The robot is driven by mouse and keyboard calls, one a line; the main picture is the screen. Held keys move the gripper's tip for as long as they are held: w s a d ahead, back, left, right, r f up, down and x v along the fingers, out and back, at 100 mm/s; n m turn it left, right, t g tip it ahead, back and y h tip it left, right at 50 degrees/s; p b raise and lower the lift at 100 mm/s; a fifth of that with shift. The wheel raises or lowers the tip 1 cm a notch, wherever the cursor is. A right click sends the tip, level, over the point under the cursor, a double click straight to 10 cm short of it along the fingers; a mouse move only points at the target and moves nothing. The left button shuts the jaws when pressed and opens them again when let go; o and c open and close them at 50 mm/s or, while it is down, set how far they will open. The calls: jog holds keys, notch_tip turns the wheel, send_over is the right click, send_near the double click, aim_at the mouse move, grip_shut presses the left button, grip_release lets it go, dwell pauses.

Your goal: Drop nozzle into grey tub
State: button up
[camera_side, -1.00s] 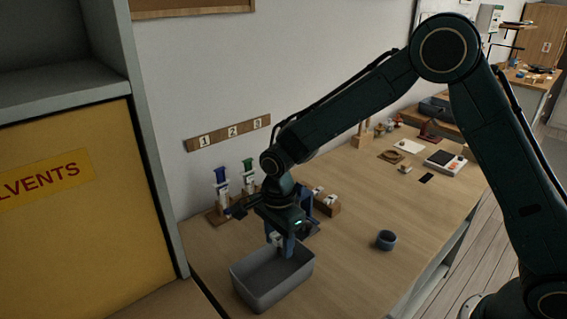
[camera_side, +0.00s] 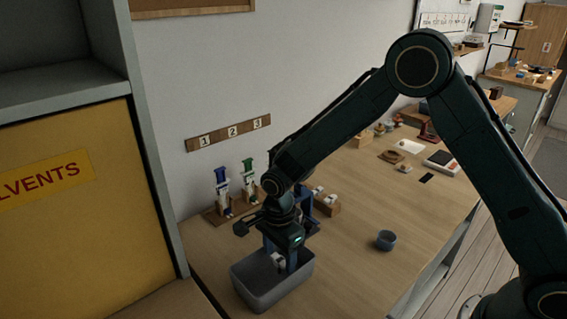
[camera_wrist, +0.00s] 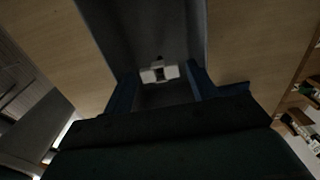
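The grey tub (camera_side: 262,296) stands on the bench below my gripper; in the wrist view its grey inside (camera_wrist: 140,28) fills the middle. My gripper (camera_side: 281,266) points down with its blue fingers reaching into the tub. The nozzle (camera_side: 278,260), a small whitish piece, shows low between the fingertips. In the wrist view the nozzle (camera_wrist: 158,73) is a white piece with a dark middle. My gripper looks open there, with a dark gap between the nozzle and the right finger. Whether the nozzle touches the tub floor is hidden.
Two syringe-like pieces, one with a blue top (camera_side: 221,177) and one with a green top (camera_side: 247,168), stand in a wooden rack behind the gripper. A wooden block with white pieces (camera_side: 325,200) is to the right.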

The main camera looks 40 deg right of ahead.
jog(key=shift+o, duration=0.7)
jog(key=shift+r, duration=0.1)
notch_tip(320, 180, up, 14)
dwell(0.3)
dwell(0.4)
